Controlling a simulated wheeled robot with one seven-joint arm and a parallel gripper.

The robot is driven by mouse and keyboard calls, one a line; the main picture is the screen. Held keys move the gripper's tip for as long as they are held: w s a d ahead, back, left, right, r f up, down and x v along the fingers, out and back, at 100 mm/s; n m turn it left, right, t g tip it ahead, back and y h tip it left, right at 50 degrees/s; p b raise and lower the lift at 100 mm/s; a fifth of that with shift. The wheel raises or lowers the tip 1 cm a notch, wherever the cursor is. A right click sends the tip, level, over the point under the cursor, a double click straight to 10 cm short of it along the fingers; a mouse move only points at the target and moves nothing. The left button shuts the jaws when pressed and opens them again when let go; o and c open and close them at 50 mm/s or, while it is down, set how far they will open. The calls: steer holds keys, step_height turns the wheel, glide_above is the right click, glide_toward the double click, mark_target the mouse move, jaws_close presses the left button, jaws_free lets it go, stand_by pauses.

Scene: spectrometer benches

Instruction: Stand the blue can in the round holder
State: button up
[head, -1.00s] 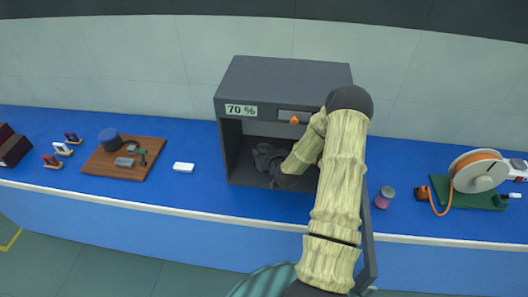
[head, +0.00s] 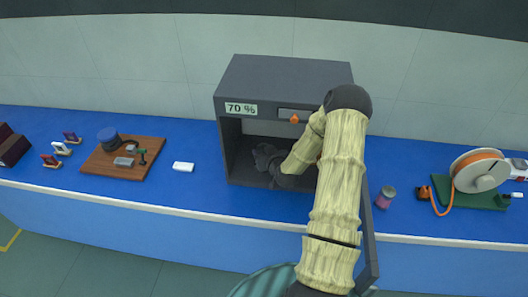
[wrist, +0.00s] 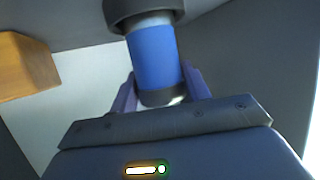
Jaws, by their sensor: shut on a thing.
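The blue can (wrist: 153,58) is between the two purple fingers of my gripper (wrist: 160,92) in the wrist view. The gripper is shut on it. The near end of the can has a dark band and a pale end face. At its far end is a wider dark round piece (wrist: 145,10), which may be the round holder; I cannot tell whether the can sits in it. In the head view my gripper (head: 266,158) is inside the grey cabinet (head: 285,76) marked 70 %, and the can is hidden there.
The cabinet door (head: 370,235) stands open at the right, close beside my arm. An orange-brown block (wrist: 25,65) shows at the left in the wrist view. A wooden board (head: 100,165), a white block (head: 183,167), a small jar (head: 385,197) and an orange reel (head: 478,170) stand on the blue bench.

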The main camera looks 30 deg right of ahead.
steer(key=shift+f+b, duration=0.4)
steer(key=shift+f, duration=0.05)
steer(key=o, duration=0.8)
steer(key=shift+s+r, duration=0.1)
steer(key=shift+s, duration=0.05)
steer(key=shift+p+v, duration=0.7)
steer(key=shift+v, duration=4.7)
